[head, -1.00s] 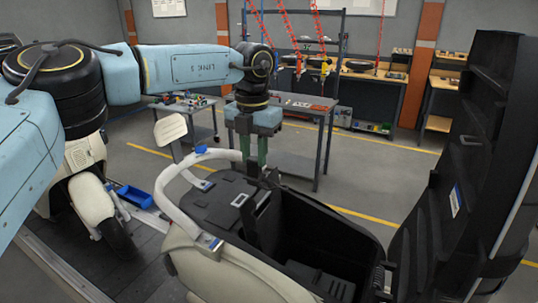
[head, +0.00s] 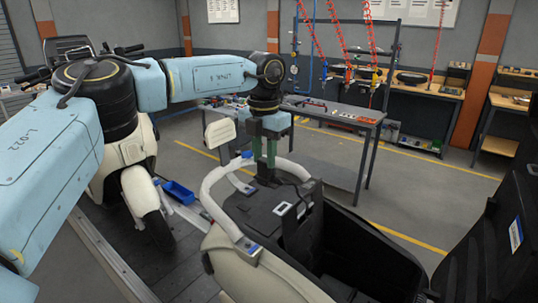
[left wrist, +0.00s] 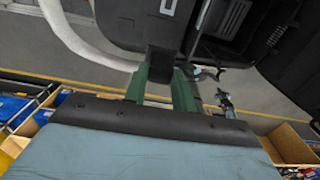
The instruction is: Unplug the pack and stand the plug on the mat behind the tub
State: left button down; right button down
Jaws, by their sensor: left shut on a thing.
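My left gripper (head: 267,163) points down over the dark surface (head: 262,208) behind the open black tub (head: 347,228). Its green fingers are shut on a small black plug, seen between the fingertips in the left wrist view (left wrist: 160,63). In the head view the plug is dark against the dark surface. I cannot tell whether it touches it. The mat cannot be told apart from this surface. A dark upright shape with a strap (head: 298,238) is in the tub's near end; whether it is the pack is unclear. My right gripper is out of view.
A white grab rail (head: 212,192) curves around the rear of the tub, close left of the gripper. The raised black seat (head: 490,245) stands at the right. A blue bin (head: 178,192) and a workbench (head: 345,117) lie beyond.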

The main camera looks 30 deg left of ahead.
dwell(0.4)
pick_arm(q)
notch_tip(320, 180, down, 10)
jog(key=b, duration=0.5)
dwell(0.3)
jog(key=shift+f+b, duration=0.85)
jog(key=shift+f, duration=0.4)
jog(key=c, duration=1.1)
grip_release()
jog(key=shift+o, duration=0.2)
jog(key=shift+r, duration=0.1)
notch_tip(320, 180, up, 13)
jog(key=shift+f+b, duration=0.2)
jog(key=shift+b, duration=0.5)
jog(key=shift+r, duration=0.35)
